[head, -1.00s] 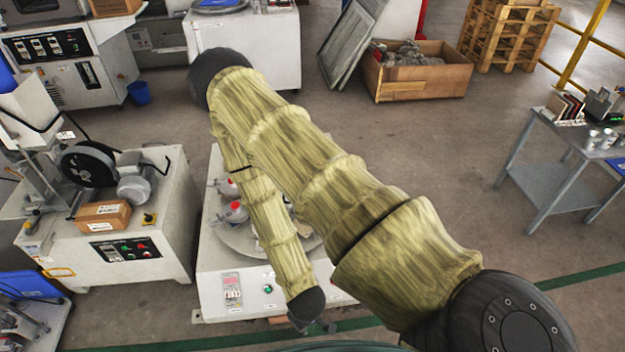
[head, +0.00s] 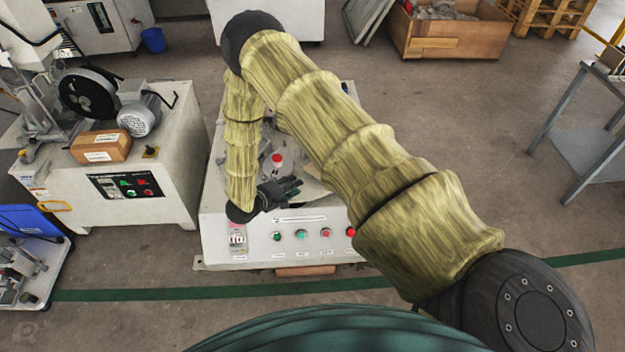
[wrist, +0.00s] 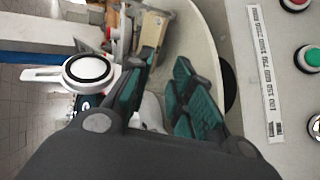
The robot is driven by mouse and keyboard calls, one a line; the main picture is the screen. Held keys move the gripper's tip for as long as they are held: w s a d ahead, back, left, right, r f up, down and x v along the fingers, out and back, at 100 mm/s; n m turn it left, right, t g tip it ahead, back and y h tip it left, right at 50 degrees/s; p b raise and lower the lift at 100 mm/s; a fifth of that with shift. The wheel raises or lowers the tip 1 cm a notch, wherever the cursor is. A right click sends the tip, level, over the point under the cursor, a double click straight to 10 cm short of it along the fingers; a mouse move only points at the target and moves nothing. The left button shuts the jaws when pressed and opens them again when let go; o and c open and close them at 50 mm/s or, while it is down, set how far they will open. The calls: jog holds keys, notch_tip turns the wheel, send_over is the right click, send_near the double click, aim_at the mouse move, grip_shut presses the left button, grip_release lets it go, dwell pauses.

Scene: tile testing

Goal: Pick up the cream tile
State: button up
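A pale cream-beige upright piece (wrist: 152,30), which may be the cream tile, shows in the wrist view just beyond the fingertips. It is small and partly hidden by the left finger, so I cannot be sure. My gripper (wrist: 167,62) is open, with its two teal-padded fingers apart and nothing clearly between them. In the head view my gripper (head: 280,191) is low over the front of the white machine top, pointing right. I cannot make out the tile there.
The white machine (head: 290,250) has buttons along its front and a round plate (wrist: 208,40) on top. A red-capped bottle (head: 277,162) stands behind my gripper. A round white object with a black ring (wrist: 88,70) is left of the fingers. Another machine (head: 165,190) stands left.

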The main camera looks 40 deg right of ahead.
aim_at(310, 184)
jog(key=shift+b+x, duration=1.7)
jog(key=shift+x, duration=3.35)
jog(key=shift+r, duration=0.1)
grip_shut()
notch_tip(310, 184, up, 3)
jog(key=shift+f+p, duration=0.2)
jog(key=shift+p, duration=0.85)
jog(key=shift+a, duration=0.1)
